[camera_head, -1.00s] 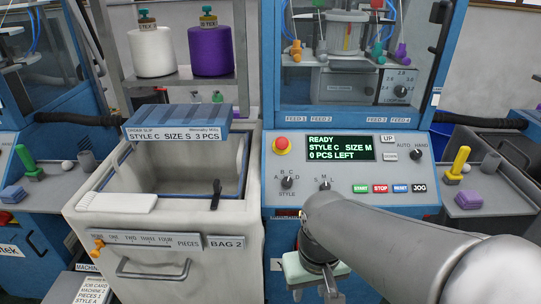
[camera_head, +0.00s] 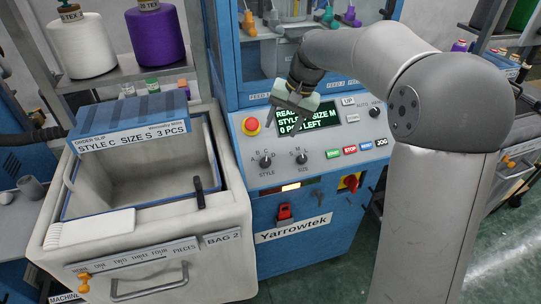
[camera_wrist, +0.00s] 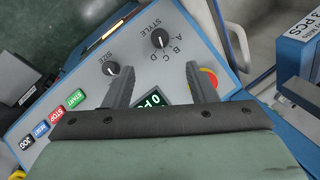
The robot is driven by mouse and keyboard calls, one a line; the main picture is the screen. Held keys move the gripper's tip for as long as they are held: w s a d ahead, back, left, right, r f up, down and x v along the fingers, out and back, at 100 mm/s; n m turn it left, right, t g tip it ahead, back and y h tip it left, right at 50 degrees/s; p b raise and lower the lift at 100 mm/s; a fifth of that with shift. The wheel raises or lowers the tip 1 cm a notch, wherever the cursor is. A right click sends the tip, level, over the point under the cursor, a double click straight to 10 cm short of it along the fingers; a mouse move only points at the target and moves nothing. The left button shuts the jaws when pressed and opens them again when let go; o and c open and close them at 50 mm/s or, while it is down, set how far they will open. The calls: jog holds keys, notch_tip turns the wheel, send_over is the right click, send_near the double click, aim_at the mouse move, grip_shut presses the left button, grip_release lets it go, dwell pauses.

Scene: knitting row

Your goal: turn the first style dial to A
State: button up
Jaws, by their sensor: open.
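The style dial (camera_head: 266,161) is a dark knob with a white mark on the machine's sloping grey panel, ringed by letters A to D. It also shows in the wrist view (camera_wrist: 160,39), where its exact setting is hard to read. The panel's screen (camera_head: 318,119) reads READY, STYLE C, SIZE M, 0 PCS LEFT, partly hidden by my gripper. My gripper (camera_head: 287,106) is open and empty above the panel, up and right of the style dial and apart from it. In the wrist view its two fingers (camera_wrist: 158,72) are spread, with the dial beyond their tips.
The size dial (camera_head: 303,159) sits just right of the style dial. A red stop button (camera_head: 251,126) is above left, and coloured push buttons (camera_head: 350,149) are at right. An open bin (camera_head: 140,225) with an order slip STYLE C, SIZE S, 3 PCS stands at left.

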aim_at(266, 161)
jog(key=p+x, duration=0.1)
jog(key=x, duration=1.2)
jog(key=shift+f, duration=0.35)
jog(key=shift+c, duration=0.2)
jog(key=c, duration=0.9)
